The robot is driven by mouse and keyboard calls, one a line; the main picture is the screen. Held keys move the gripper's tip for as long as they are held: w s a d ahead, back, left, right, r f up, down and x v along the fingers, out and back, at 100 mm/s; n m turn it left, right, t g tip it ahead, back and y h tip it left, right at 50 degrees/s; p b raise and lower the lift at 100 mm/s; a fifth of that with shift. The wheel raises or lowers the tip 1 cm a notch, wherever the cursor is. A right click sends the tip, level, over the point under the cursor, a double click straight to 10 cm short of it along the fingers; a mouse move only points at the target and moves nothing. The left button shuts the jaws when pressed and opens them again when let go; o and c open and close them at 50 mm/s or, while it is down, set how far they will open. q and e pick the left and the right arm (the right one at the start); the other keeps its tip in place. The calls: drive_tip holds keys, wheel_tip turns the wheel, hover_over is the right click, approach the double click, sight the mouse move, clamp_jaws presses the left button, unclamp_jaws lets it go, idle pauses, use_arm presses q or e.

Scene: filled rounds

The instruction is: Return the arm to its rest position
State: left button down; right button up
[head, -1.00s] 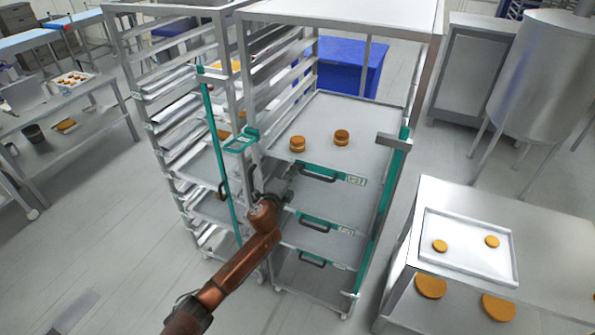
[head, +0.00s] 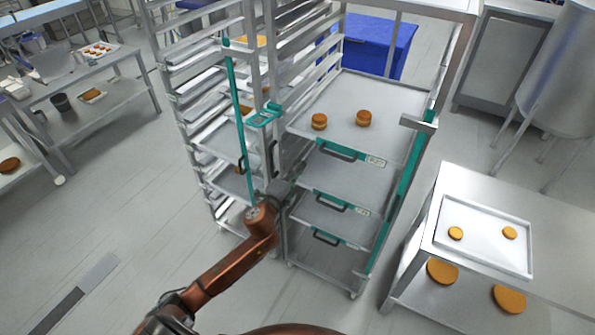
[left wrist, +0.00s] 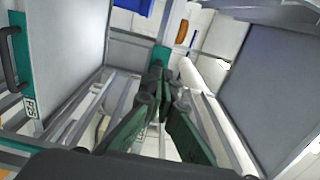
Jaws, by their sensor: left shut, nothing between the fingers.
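My left arm, copper-coloured, reaches in from the bottom of the head view. Its gripper (head: 277,190) is in front of the metal rack, near the post between the two rack columns. In the left wrist view the dark green fingers (left wrist: 163,115) are shut with nothing between them. The rack's right column has a top tray (head: 385,100) with two filled rounds (head: 319,121) (head: 363,118) standing on it. Below it are several trays with black handles (head: 331,208). My right gripper is not in view.
A steel table (head: 560,215) at the right bears a white tray (head: 450,240) with two rounds. Larger rounds (head: 442,271) lie on its lower shelf. A blue bin (head: 385,45) stands behind the rack. The floor (head: 130,210) at the left is clear.

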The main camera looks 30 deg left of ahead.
use_arm(q)
drive_tip(key=s+a+f+n+g+y+b, duration=0.1)
drive_tip(key=s+a+f+n+g+b, duration=0.15)
drive_tip(key=f, duration=1.15)
drive_tip(key=s+a+f+n+g+b, duration=0.15)
drive_tip(key=a+f, duration=0.25)
drive_tip(key=f, duration=1)
drive_tip(key=s+f+n+g+b, duration=0.1)
drive_tip(key=s+f+n+g, duration=0.1)
drive_tip(key=s+f, duration=0.5)
drive_tip(key=s+a+f+n+g, duration=0.1)
drive_tip(key=s+f, duration=0.2)
drive_tip(key=f, duration=0.8)
drive_tip(key=s+f+n+g+b, duration=0.1)
drive_tip(key=s+f+n+g, duration=0.1)
drive_tip(key=s+f, duration=0.55)
drive_tip(key=s+d+f+n+g+b, duration=0.3)
drive_tip(key=s+f+n+g, duration=0.15)
drive_tip(key=s+f, duration=1.6)
drive_tip(key=s+d+f+n+g, duration=0.1)
drive_tip(key=s+d+f, duration=0.1)
drive_tip(key=s, duration=0.5)
drive_tip(key=s+d+f+n+g+b, duration=0.1)
drive_tip(key=s+d+f, duration=0.1)
drive_tip(key=s+f, duration=0.2)
drive_tip(key=s+d+f+n+g, duration=0.1)
drive_tip(key=s+f, duration=0.3)
drive_tip(key=s, duration=0.6)
drive_tip(key=shift+s+d+h, duration=0.4)
drive_tip(key=shift+d, duration=0.4)
